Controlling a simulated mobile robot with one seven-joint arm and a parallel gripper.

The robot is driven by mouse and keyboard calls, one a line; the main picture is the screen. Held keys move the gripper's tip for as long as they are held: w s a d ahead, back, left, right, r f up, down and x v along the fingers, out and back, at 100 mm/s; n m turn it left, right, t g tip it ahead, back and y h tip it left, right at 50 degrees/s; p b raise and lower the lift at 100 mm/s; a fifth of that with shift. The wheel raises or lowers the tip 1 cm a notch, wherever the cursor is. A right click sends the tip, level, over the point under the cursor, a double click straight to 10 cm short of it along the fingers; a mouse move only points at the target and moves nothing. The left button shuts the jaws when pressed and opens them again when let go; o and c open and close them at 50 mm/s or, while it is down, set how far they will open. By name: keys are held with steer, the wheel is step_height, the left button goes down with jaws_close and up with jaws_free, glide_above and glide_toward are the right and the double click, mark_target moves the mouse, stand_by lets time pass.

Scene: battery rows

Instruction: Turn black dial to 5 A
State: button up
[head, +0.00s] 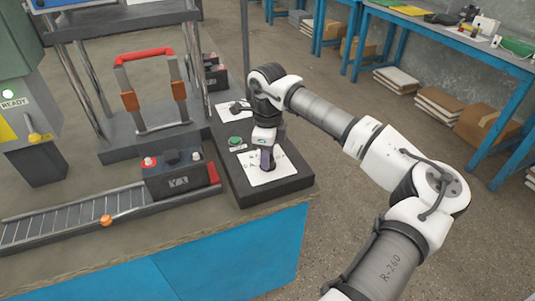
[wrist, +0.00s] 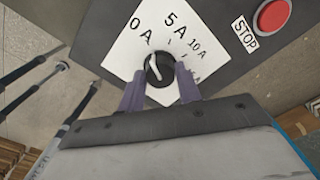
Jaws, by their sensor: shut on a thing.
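The black dial (wrist: 160,70) sits in the middle of a white scale plate in the wrist view. Its white pointer mark points up and slightly left, toward the 0 A label (wrist: 140,33). The 5 A label (wrist: 175,22) is above the dial, with 10 A to its right. A further label at the right is partly hidden by a finger. My gripper (wrist: 160,78) has its two purple fingers on either side of the dial, shut on it. In the head view my gripper (head: 267,160) points down at the scale plate (head: 286,170) and hides the dial.
A red STOP button (wrist: 273,16) is near the dial in the wrist view. A green button (head: 235,141) is on the dark control box (head: 277,190). A battery (head: 178,178) stands left of the box, by the roller conveyor (head: 60,222). A red-handled frame (head: 145,55) rises behind.

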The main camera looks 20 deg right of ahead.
steer(key=m+b, duration=0.3)
steer(key=m, duration=0.1)
steer(key=shift+f+m, duration=0.1)
steer(key=shift+m, duration=0.3)
steer(key=shift+m+b, duration=0.7)
steer(key=shift+m, duration=1.1)
steer(key=o, duration=1)
steer(key=shift+r, duration=0.2)
step_height(320, 180, up, 14)
steer(key=shift+f, duration=0.15)
